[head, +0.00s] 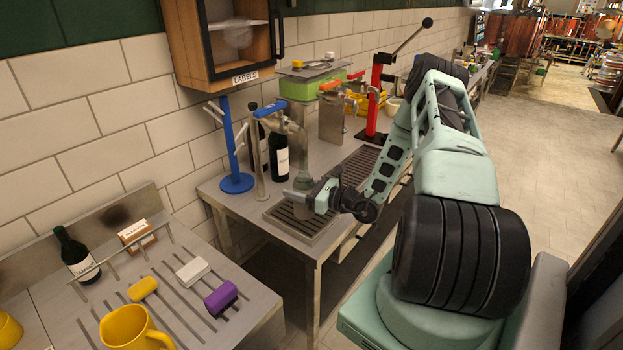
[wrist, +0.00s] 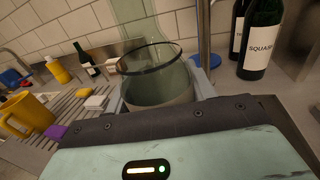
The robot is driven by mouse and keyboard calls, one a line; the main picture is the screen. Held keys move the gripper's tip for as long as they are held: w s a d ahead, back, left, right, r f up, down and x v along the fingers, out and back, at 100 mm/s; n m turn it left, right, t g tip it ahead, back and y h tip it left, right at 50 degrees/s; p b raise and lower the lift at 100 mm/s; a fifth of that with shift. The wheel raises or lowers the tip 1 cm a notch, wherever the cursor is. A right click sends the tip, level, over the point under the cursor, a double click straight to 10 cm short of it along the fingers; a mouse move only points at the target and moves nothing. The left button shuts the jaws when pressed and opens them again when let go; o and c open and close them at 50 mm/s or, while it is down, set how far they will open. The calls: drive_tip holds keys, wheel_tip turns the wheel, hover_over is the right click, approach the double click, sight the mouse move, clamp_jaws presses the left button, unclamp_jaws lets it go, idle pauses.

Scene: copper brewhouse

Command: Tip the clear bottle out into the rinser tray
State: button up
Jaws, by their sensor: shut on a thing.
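The clear bottle (head: 302,172) is greenish and see-through, and it stands about upright in the head view. My gripper (head: 309,198) is shut around its lower part. In the wrist view the bottle (wrist: 160,88) fills the space between my two fingers (wrist: 163,98), with a dark ring across it and a paler grey part below. The rinser tray (head: 318,229), a slotted metal tray at the near corner of the table, lies below my gripper. Whether the bottle's base touches the tray is hidden by my gripper.
A blue stand (head: 236,182), a metal post (head: 259,165) and dark labelled bottles (head: 279,163) stand close behind and left. A red lever press (head: 373,105) is further back. The left counter holds a yellow jug (head: 130,330), a purple block (head: 221,297) and a green bottle (head: 76,254).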

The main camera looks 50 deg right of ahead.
drive_tip(key=shift+s+a+r+m+p, duration=0.2)
drive_tip(key=shift+a+r+m+p, duration=0.15)
drive_tip(key=shift+m+p, duration=0.4)
drive_tip(key=a+f+m+g+y, duration=0.1)
drive_tip(key=f+m, duration=0.2)
drive_tip(key=m, duration=0.1)
drive_tip(key=s+f+m+g, duration=0.1)
drive_tip(key=f+m+g, duration=0.1)
drive_tip(key=m, duration=0.2)
drive_tip(key=s+a+f+m+g+y, duration=0.1)
drive_tip(key=f+m, duration=0.2)
drive_tip(key=m, duration=0.1)
drive_tip(key=shift+a+f+g+y+p, duration=0.3)
drive_tip(key=shift+a+g+p, duration=0.05)
drive_tip(key=shift+g, duration=0.05)
drive_tip(key=shift+f+m, duration=0.1)
drive_tip(key=shift+m, duration=0.35)
drive_tip(key=shift+w+d+r+m+g+y+p, duration=0.15)
drive_tip(key=shift+r+m+g+y+p, duration=0.35)
drive_tip(key=shift+r+m, duration=0.4)
drive_tip(key=shift+r, duration=0.1)
